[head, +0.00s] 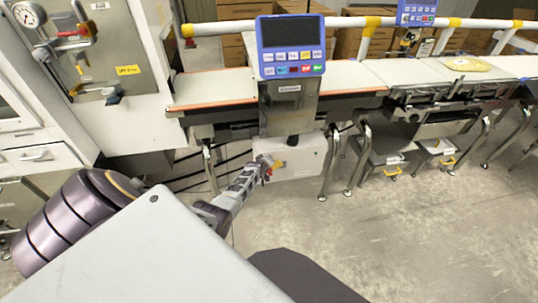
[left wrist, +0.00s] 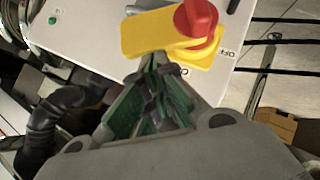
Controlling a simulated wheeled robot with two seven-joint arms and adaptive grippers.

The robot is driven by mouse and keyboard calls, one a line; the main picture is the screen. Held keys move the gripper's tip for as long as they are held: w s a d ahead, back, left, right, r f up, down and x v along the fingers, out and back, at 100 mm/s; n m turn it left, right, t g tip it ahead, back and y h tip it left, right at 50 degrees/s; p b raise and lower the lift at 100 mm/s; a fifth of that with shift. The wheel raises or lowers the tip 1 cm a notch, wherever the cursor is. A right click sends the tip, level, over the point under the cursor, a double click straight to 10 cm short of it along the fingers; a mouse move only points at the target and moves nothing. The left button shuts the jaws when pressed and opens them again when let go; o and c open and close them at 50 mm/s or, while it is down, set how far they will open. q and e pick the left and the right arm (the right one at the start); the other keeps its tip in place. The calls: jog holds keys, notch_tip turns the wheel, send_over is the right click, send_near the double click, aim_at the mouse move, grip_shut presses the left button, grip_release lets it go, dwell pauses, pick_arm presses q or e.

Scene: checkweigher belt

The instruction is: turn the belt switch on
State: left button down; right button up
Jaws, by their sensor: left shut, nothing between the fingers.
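The belt switch is a red rotary knob (left wrist: 196,20) on a yellow plate (left wrist: 150,35), fixed to a white box (left wrist: 90,45). An "OFF" label (left wrist: 227,53) sits beside the plate in the left wrist view. In the head view the white box (head: 305,158) stands under the belt, and the switch shows small and partly hidden behind my gripper. My left gripper (left wrist: 155,66) is shut and empty, its green-padded fingertips at the plate's lower edge, to the lower left of the knob. I cannot tell whether they touch it. It also shows in the head view (head: 262,165). My right gripper is not in view.
The conveyor belt (head: 215,87) runs above the box, with a blue display panel (head: 292,45) over it. Metal legs (head: 330,165) stand to the right of the box. A small green button (left wrist: 52,20) is on the box. The floor (head: 400,225) in front is clear.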

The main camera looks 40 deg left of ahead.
aim_at(277, 161)
pick_arm(q)
jog(key=shift+w+d, duration=0.25)
jog(key=shift+w, duration=0.05)
jog(key=shift+w+d+f, duration=0.2)
jog(key=shift+w+d, duration=0.2)
jog(key=shift+w, duration=0.05)
jog(key=shift+w+d+f, duration=0.15)
jog(key=shift+w+d+f+b, duration=0.3)
jog(key=shift+w+b, duration=0.1)
jog(key=shift+b, duration=0.15)
jog(key=shift+w+d, duration=0.15)
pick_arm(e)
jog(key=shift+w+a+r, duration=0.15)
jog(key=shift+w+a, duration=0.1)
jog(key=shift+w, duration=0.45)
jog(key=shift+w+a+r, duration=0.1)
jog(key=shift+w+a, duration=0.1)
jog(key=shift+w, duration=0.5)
pick_arm(q)
jog(key=shift+r, duration=0.1)
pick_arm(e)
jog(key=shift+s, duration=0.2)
